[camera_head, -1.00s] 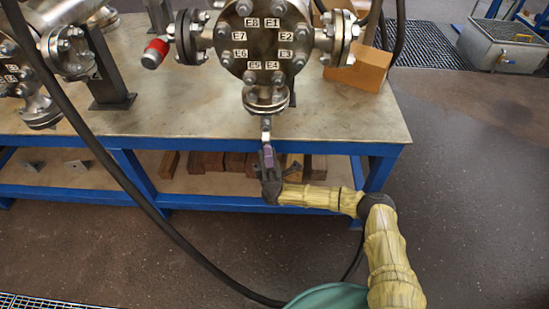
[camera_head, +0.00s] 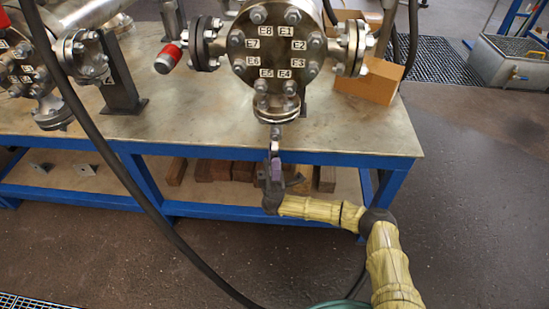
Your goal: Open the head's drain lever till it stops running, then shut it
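The vessel head (camera_head: 277,48) is a round bolted steel plate with labels E1 to E8, facing me above the bench. Below it is a flanged bottom nozzle (camera_head: 276,106) with a small drain valve (camera_head: 276,132) hanging under it at the bench's front edge. A purple piece, which looks like the drain lever's grip (camera_head: 276,168), points down below the valve. My dark gripper (camera_head: 275,172) is at this purple piece, with its fingers around or beside it. The fingers are too small and dark to tell whether they are shut on it. No running liquid can be made out.
The blue-framed bench (camera_head: 350,135) has a lower shelf with several wooden blocks (camera_head: 210,170) behind my gripper. A red-capped side fitting (camera_head: 168,58) and a cardboard box (camera_head: 368,82) flank the head. A black hose (camera_head: 110,165) crosses the left.

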